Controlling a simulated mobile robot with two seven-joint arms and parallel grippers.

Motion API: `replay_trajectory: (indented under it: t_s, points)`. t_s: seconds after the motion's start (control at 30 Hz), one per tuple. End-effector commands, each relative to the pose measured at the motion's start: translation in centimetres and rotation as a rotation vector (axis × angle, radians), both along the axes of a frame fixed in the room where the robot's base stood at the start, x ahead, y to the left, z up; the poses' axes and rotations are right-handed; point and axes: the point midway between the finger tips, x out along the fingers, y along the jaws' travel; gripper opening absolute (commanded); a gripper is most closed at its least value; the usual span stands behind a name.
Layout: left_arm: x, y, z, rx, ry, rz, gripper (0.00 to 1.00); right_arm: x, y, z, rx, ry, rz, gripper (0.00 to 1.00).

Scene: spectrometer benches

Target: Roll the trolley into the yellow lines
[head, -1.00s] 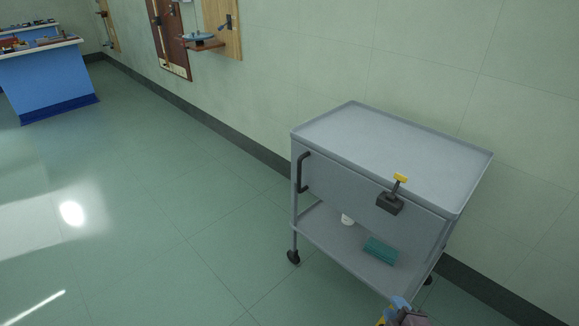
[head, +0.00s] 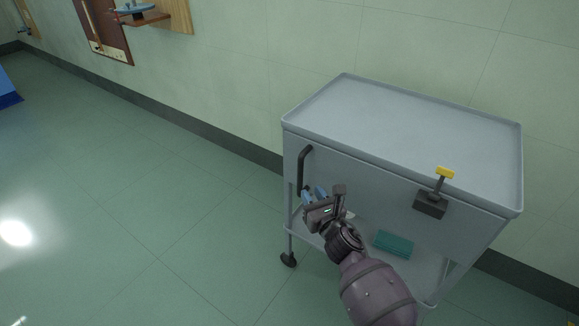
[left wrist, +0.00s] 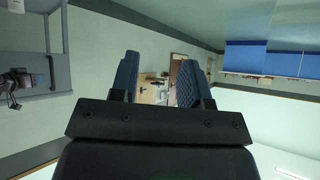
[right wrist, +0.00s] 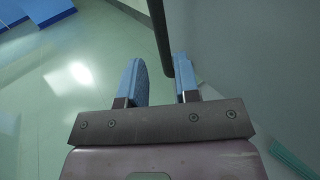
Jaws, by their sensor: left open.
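The grey trolley (head: 410,125) stands beside the wall, with a black upright handle (head: 301,170) at the left of its near side. A dark box (head: 430,205) with a yellow-topped lever (head: 445,173) is on the same side. My right gripper (head: 314,194) is open beside the handle's lower end. In the right wrist view the handle (right wrist: 160,35) reaches down toward the gap between the open fingers (right wrist: 160,80). My left gripper (left wrist: 160,75) is open and empty in its wrist view, away from the trolley. No yellow floor lines are clearly visible.
A teal box (head: 393,244) lies on the trolley's lower shelf. A black caster (head: 288,260) shows below it. The wall (head: 250,80) runs behind, with wooden boards at the upper left. The green floor (head: 150,220) to the left is clear.

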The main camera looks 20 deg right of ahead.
Motion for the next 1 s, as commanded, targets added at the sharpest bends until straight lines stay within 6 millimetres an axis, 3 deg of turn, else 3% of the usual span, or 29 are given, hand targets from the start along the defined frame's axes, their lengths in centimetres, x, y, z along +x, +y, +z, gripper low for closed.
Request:
replay_trajectory:
  t_s: [0.33,0.7,1.0]
  points:
    - [-1.3,0.0,-1.3,0.008,0.032,-0.004,0.43,4.1,0.3,-0.2,0.001,0.001,0.0,0.29]
    - [-0.3,-0.3,-1.0,0.02,0.003,-0.026,0.43,9.0,0.6,-0.2,0.002,0.002,-0.001,0.29]
    - [-0.1,-0.4,-1.0,0.028,-0.002,-0.035,0.43,10.5,0.7,0.0,0.002,0.0,-0.001,0.29]
